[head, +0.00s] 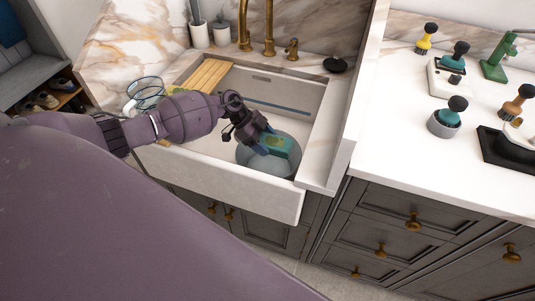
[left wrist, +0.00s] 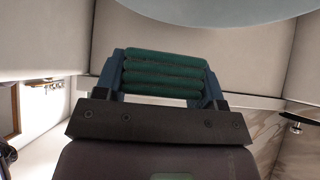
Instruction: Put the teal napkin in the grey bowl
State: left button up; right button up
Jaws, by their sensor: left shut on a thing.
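The teal napkin (head: 277,145) is held by my left gripper (head: 264,142) in the head view, over the grey bowl (head: 262,164) in the sink. In the left wrist view the napkin (left wrist: 163,73) shows as stacked teal folds between the two blue fingers of the left gripper (left wrist: 163,78). The pale curved underside or side of the bowl (left wrist: 215,9) shows at the top of that view. The gripper and napkin hide part of the bowl's inside. Whether the napkin touches the bowl I cannot tell. My right gripper is not in view.
The white sink (head: 222,187) has a wooden rack (head: 206,74) at its left and a brass tap (head: 268,25) behind. A clear glass item (head: 146,92) stands left of the sink. Brushes and holders, such as a grey cup (head: 443,124), stand on the right counter (head: 390,160).

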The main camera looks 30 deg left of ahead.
pick_arm(q)
notch_tip(320, 180, down, 6)
jog(key=b, duration=0.1)
jog(key=shift+f+b, duration=0.25)
jog(key=shift+b, duration=0.15)
dwell(0.4)
jog(key=shift+f, duration=0.25)
jog(key=o, duration=0.9)
jog(key=shift+d+r+p+v, duration=0.15)
jog(key=shift+p+v, duration=0.25)
jog(key=shift+v, duration=1.65)
jog(key=shift+d+r+p+v, duration=0.15)
jog(key=shift+p+v, duration=0.2)
jog(key=shift+v, duration=1.75)
